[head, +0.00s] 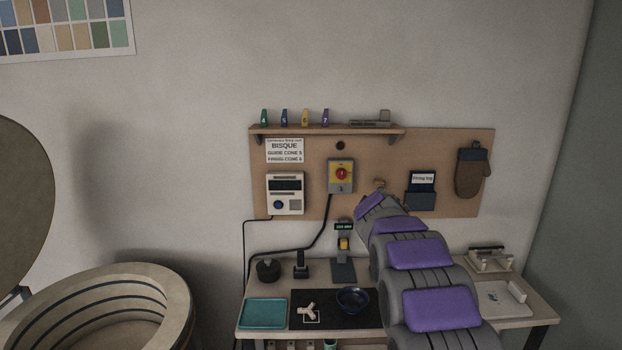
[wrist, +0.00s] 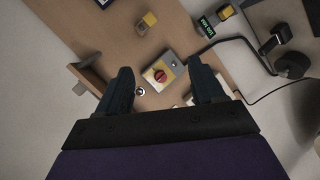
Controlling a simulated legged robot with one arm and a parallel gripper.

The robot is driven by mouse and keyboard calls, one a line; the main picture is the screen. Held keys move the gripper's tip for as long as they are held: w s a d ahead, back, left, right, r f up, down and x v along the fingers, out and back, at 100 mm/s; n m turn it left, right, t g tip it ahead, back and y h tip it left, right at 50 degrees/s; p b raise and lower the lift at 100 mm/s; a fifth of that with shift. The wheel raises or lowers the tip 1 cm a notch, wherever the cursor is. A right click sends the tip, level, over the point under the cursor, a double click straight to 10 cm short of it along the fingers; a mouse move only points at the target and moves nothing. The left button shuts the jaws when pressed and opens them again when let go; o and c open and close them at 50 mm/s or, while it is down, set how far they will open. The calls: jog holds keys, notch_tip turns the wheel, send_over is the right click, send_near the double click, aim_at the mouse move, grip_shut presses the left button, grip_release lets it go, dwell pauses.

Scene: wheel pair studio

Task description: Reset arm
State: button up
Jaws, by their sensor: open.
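My arm, grey with purple pads, reaches up from the lower right of the head view over the worktable toward the pegboard. My gripper (wrist: 160,92) shows in the wrist view with its two dark fingers spread apart and nothing between them. Beyond the fingers, the yellow switch box with a red knob (wrist: 161,76) shows in the gap, apart from both fingers. In the head view the same switch box (head: 341,174) hangs on the brown board, left of the arm's end. The fingers are not clearly visible in the head view.
The worktable bears a teal tray (head: 264,312), a black mat (head: 335,321) and a dark blue bowl (head: 353,300). A controller (head: 285,193) and an oven mitt (head: 471,172) hang on the board (head: 440,150) under and beside a shelf (head: 330,130). An open round kiln (head: 170,283) stands at left.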

jog(key=s+a+f+m+g+y, duration=0.1)
jog(key=s+f+m+g, duration=0.2)
jog(key=s, duration=1.9)
jog(key=s+a+f+m+g+y, duration=0.1)
jog(key=s+f+g, duration=0.5)
jog(key=s, duration=1.6)
jog(key=s+a+f+m+g+y, duration=0.1)
jog(key=s+a+f+m+g, duration=0.2)
jog(key=s, duration=1.9)
notch_tip(320, 180, down, 2)
jog(key=m+g, duration=0.2)
jog(key=m, duration=0.1)
jog(key=shift+a+g, duration=0.2)
jog(key=shift+g, duration=0.2)
